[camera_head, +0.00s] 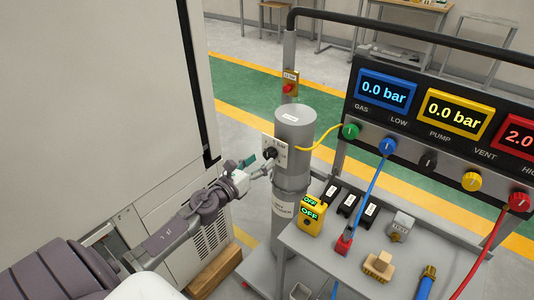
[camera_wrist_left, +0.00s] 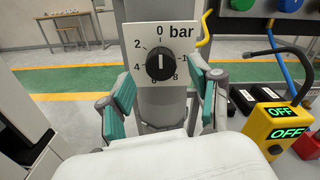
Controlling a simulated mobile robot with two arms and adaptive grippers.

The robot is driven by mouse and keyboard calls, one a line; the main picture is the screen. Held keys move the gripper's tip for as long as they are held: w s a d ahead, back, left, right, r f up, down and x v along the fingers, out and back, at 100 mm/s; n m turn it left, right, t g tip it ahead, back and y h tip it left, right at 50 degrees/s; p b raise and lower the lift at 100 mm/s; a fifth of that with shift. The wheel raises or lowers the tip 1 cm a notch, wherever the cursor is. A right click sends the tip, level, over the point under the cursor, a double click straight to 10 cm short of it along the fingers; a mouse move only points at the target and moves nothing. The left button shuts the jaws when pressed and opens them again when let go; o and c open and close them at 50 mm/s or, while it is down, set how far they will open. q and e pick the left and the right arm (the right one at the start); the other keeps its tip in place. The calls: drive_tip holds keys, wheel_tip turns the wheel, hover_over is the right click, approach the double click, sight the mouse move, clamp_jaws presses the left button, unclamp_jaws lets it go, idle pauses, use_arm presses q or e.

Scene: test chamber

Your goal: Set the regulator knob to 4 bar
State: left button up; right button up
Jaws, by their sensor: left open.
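The black regulator knob (camera_wrist_left: 160,65) sits on a white dial plate (camera_wrist_left: 184,57) marked "bar", with numbers around it. Its white line stands upright, toward the 0 at the top. In the head view the knob (camera_head: 270,154) and plate are on the grey cylinder (camera_head: 295,130). My left gripper (camera_head: 257,162) is just in front of the plate. In the left wrist view its teal fingers (camera_wrist_left: 162,84) are spread open, one on each side and slightly below the knob. I see no contact with the knob. My right gripper is not in view.
A panel with a blue display (camera_head: 386,89) and a yellow display (camera_head: 455,112), both reading 0.0 bar, stands at right. A yellow box (camera_head: 311,215) showing OFF is on the grey cart. A yellow hose (camera_head: 318,140) runs beside the cylinder. A large pale cabinet (camera_head: 90,100) stands left.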

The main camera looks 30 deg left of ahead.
sight(267, 156)
use_arm(q)
drive_tip(key=shift+w+d, duration=0.2)
drive_tip(key=shift+w, duration=1.7)
drive_tip(key=c, duration=1.1)
